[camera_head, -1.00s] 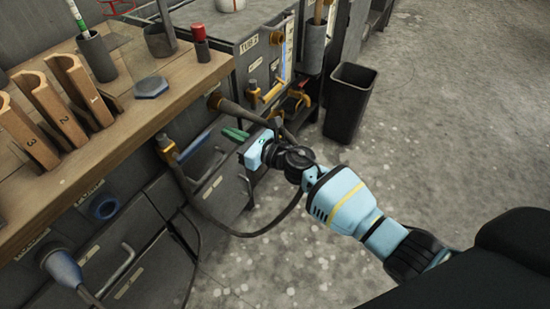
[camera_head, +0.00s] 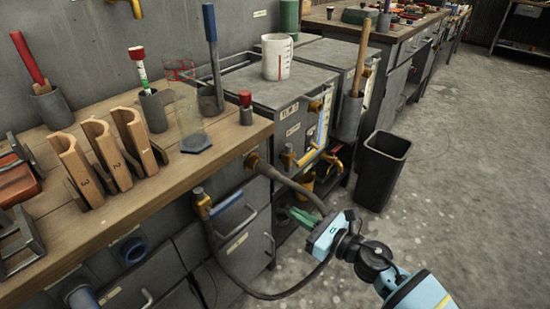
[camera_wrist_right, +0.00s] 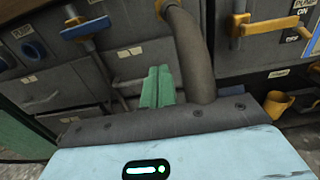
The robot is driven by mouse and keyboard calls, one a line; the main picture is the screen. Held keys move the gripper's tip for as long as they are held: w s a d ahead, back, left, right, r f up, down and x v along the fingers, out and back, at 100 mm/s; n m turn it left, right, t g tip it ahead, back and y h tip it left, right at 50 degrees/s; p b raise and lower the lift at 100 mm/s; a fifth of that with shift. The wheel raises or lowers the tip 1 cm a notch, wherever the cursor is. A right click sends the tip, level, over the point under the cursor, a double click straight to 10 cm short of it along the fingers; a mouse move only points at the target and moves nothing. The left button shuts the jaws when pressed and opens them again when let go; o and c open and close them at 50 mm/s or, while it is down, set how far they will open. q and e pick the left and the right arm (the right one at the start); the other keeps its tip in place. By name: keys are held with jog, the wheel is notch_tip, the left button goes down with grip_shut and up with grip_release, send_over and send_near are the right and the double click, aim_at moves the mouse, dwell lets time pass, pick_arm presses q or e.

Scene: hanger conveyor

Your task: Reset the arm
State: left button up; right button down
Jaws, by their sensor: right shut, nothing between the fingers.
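My right arm (camera_head: 365,258) comes in from the lower right in the head view. Its right gripper (camera_head: 299,216) has green fingers, shut with nothing between them, and points left toward the bench drawers. In the right wrist view the green fingers (camera_wrist_right: 157,88) lie together in front of the grey drawers. A thick grey hose (camera_wrist_right: 190,55) passes close beside them in that picture; whether it touches them I cannot tell. My left gripper is not in view.
A wooden bench (camera_head: 232,140) holds numbered wooden holders (camera_head: 100,155) and tool cups. A grey cabinet (camera_head: 290,95) carries a white measuring cup (camera_head: 277,57). A black bin (camera_head: 382,170) stands on the floor. Open floor (camera_head: 460,170) lies to the right.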

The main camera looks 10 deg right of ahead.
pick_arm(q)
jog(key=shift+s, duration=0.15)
pick_arm(e)
jog(key=s+d+f+m+g+h, duration=0.15)
jog(key=s+f+m+h, duration=0.25)
jog(key=s+f+m, duration=0.6)
jog(key=s+d+f+m+t+h, duration=0.1)
jog(key=s+d+f+m+h, duration=0.3)
jog(key=s+m, duration=0.95)
jog(key=s+a+f+m+g+h, duration=0.1)
jog(key=s+f+m+g, duration=0.25)
jog(key=s+m, duration=0.7)
jog(key=s+f+m+g, duration=0.2)
jog(key=s+m+g, duration=0.2)
jog(key=s+m, duration=0.7)
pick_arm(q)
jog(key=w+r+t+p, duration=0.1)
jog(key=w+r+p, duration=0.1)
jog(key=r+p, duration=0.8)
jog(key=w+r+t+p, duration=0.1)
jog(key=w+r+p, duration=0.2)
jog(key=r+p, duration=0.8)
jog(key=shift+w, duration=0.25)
pick_arm(e)
notch_tip(320, 180, up, 21)
jog(key=w+n+t, duration=0.2)
jog(key=n, duration=0.1)
jog(key=shift+w+f+t, duration=0.15)
jog(key=shift+w+t, duration=0.15)
